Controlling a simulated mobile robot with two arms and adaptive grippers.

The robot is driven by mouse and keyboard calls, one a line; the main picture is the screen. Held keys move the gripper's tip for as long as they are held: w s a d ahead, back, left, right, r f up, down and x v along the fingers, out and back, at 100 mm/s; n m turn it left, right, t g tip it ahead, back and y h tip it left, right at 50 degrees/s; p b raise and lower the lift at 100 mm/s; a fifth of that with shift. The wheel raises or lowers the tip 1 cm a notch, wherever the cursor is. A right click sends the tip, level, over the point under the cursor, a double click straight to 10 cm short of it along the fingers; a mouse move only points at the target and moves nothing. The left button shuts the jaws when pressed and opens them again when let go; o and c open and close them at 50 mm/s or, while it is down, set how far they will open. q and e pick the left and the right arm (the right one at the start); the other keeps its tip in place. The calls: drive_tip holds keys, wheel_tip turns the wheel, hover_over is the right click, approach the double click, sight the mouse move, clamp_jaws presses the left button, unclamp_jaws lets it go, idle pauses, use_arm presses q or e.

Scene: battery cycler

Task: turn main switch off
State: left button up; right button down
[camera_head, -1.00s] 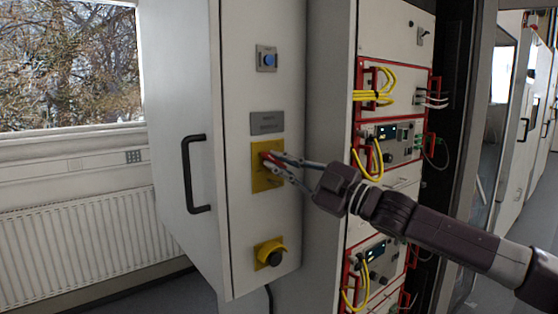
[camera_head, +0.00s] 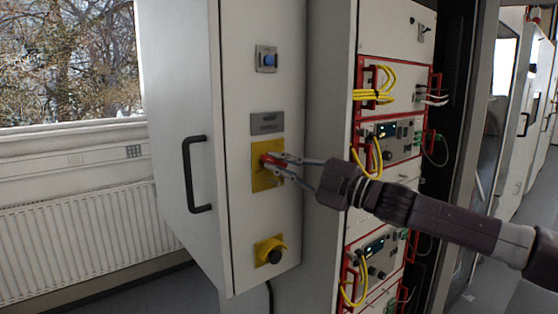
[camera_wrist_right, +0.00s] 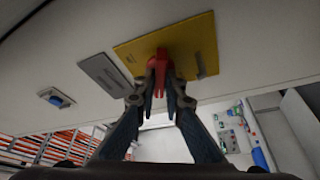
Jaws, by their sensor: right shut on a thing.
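The main switch is a red handle (camera_head: 268,159) on a yellow plate (camera_head: 262,180) on the narrow front of the white cabinet. My right gripper (camera_head: 277,164) reaches in from the right and is shut on the red handle. In the right wrist view the red handle (camera_wrist_right: 159,66) sits between the two fingertips of my right gripper (camera_wrist_right: 159,84), in front of the yellow plate (camera_wrist_right: 195,50). The fingers hide part of the handle and plate. My left gripper is not in view.
Above the plate are a grey label (camera_head: 267,123) and a blue button (camera_head: 269,60). Below is a black knob on a yellow base (camera_head: 270,251). A black door handle (camera_head: 196,174) sticks out at left. The rack with yellow cables (camera_head: 375,97) stands close behind my right arm.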

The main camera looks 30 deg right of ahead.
drive_tip(key=shift+r+n+g+p, duration=0.25)
drive_tip(key=shift+n+g+p, duration=0.25)
drive_tip(key=shift+n+p, duration=0.75)
drive_tip(key=shift+f+n+g+p, duration=0.1)
drive_tip(key=shift+n+g+p, duration=0.2)
drive_tip(key=shift+n+p, duration=0.65)
drive_tip(key=shift+f+n+p, duration=0.15)
drive_tip(key=shift+n+p, duration=0.15)
drive_tip(key=shift+p, duration=0.4)
drive_tip(key=c, duration=2)
unclamp_jaws()
